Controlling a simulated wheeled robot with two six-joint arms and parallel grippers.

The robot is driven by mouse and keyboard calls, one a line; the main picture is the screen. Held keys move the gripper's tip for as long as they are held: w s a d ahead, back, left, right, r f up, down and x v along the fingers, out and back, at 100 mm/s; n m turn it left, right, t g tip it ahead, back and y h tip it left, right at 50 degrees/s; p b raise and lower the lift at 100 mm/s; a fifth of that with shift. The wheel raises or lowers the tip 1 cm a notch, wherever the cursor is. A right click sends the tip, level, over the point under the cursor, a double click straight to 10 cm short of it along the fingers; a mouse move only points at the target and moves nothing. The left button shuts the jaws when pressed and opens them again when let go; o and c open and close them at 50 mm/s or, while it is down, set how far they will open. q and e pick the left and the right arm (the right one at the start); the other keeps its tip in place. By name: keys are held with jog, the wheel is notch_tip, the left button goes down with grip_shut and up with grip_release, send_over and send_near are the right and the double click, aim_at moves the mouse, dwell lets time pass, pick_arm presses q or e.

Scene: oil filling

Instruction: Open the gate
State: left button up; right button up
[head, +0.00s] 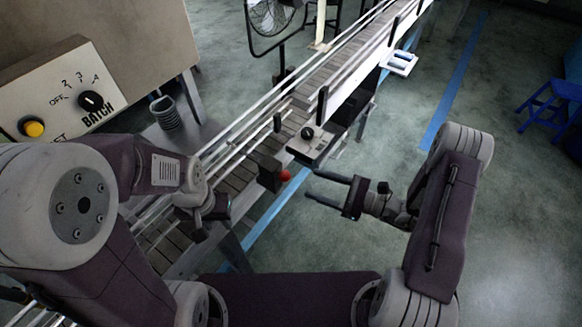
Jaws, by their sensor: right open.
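A dark block (268,172) with a red knob (285,175) sits at the near side rail of the conveyor (232,166); it appears to be the gate. I cannot tell from here how far it stands open. My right gripper (327,189) is open and empty, its two fingers pointing left toward the red knob with a gap between. My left gripper (213,207) is over the conveyor, left of the block; its fingers are mostly hidden by its own wrist.
A control box (62,90) with a BATCH dial and yellow button is at the left. A small box with a black knob (307,132) is fixed to the rail beyond the gate. A fan (270,18) stands behind. A blue stool (548,103) is far right; floor there is clear.

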pick_arm(q)
jog(key=shift+s+a, duration=0.15)
jog(key=shift+s, duration=0.4)
pick_arm(e)
jog(key=x, duration=0.8)
jog(key=shift+s+a, duration=0.25)
jog(key=shift+a, duration=0.05)
jog(key=shift+f, duration=0.1)
grip_shut()
dwell(0.5)
